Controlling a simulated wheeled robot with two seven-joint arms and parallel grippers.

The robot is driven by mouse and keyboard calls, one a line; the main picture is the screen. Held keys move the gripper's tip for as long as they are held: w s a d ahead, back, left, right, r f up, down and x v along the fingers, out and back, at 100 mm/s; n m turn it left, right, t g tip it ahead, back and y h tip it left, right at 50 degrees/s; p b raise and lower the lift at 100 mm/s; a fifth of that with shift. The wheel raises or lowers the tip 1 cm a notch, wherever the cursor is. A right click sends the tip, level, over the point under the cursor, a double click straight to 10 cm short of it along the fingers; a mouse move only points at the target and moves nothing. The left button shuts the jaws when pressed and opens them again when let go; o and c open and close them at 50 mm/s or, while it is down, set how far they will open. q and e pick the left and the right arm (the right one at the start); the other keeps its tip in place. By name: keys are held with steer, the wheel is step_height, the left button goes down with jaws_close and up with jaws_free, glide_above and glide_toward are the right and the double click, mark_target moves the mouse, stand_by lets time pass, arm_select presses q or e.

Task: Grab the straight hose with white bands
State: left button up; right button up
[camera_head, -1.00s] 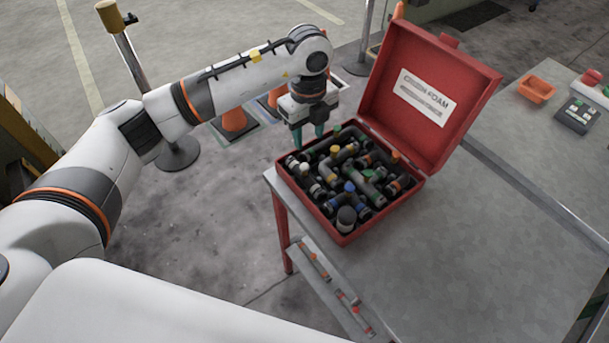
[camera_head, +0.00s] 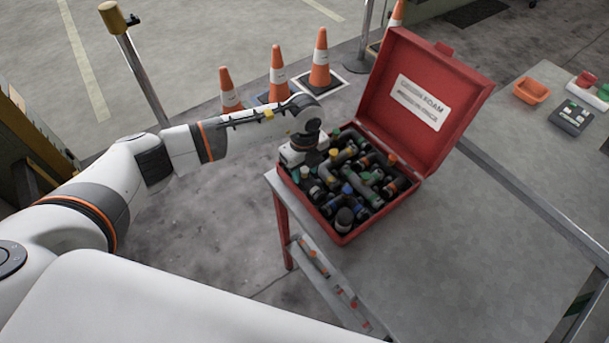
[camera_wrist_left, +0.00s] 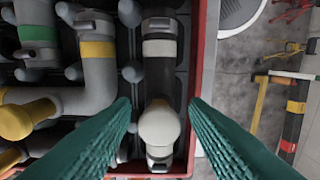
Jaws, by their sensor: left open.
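The straight hose with white bands (camera_wrist_left: 159,82) is dark, with a pale band near its upper end and a pale round knob near its lower end. It lies along the wall of the red case (camera_head: 352,232). My left gripper (camera_wrist_left: 160,106) is open, with its ridged green fingers on either side of the hose in the wrist view. I cannot tell whether they touch it. In the head view the left gripper (camera_head: 303,173) is low over the case's left corner and hides part of the contents there. My right gripper is not in view.
Other hoses fill the case, including a bent grey one with a yellow band (camera_wrist_left: 97,62). The case lid (camera_head: 425,100) stands open behind. The grey table (camera_head: 460,255) is clear in front. An orange bin (camera_head: 531,90) and a dark device (camera_head: 571,118) lie at right.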

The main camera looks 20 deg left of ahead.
arm_select(q)
jaws_close()
steer(key=shift+r, duration=0.1)
